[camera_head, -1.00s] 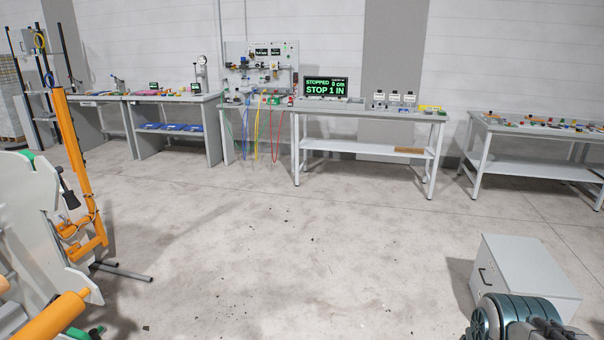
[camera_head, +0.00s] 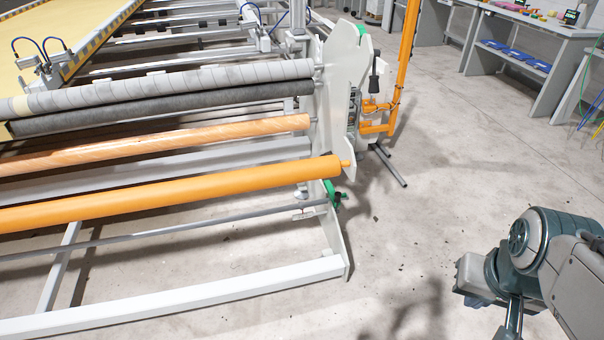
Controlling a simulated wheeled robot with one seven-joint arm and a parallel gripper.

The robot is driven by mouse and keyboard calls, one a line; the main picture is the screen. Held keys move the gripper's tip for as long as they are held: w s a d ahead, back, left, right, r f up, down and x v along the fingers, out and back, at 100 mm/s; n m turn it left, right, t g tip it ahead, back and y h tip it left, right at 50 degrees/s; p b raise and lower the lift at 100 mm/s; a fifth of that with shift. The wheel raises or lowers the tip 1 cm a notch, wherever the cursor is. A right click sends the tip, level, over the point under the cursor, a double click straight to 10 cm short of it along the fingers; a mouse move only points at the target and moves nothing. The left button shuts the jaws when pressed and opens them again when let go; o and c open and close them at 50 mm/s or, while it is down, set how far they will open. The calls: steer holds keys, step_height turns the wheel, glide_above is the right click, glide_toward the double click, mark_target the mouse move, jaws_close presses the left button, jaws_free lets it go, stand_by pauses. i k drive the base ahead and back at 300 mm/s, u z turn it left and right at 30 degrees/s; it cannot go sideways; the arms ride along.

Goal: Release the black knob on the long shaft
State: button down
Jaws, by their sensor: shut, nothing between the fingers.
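A long thin grey shaft (camera_head: 180,233) runs low along the front of the quilting frame to its white end plate (camera_head: 334,95). At its right end are a green part (camera_head: 330,190) and a small dark knob-like part (camera_head: 341,199), too small to tell in detail. Higher up, a black grip (camera_head: 374,76) on a short stem stands beside the end plate. I cannot tell whether either black part is loose or tight. My arm shows at the lower right, well apart from the frame. I cannot make out my gripper's fingers.
An orange roller (camera_head: 170,190) and a grey wrapped roller (camera_head: 160,88) lie above the shaft. An orange post (camera_head: 408,50) and dark floor legs (camera_head: 391,166) stand right of the end plate. A workbench (camera_head: 548,50) stands at the back right. The floor between frame and arm is clear.

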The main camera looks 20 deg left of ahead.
mark_target(338, 194)
steer(key=u, duration=0.45)
steer(key=i, duration=0.6)
steer(key=z, duration=0.85)
steer(key=i, duration=1.6)
steer(key=u, duration=0.5)
steer(key=i, duration=0.5)
steer(key=u, duration=0.5)
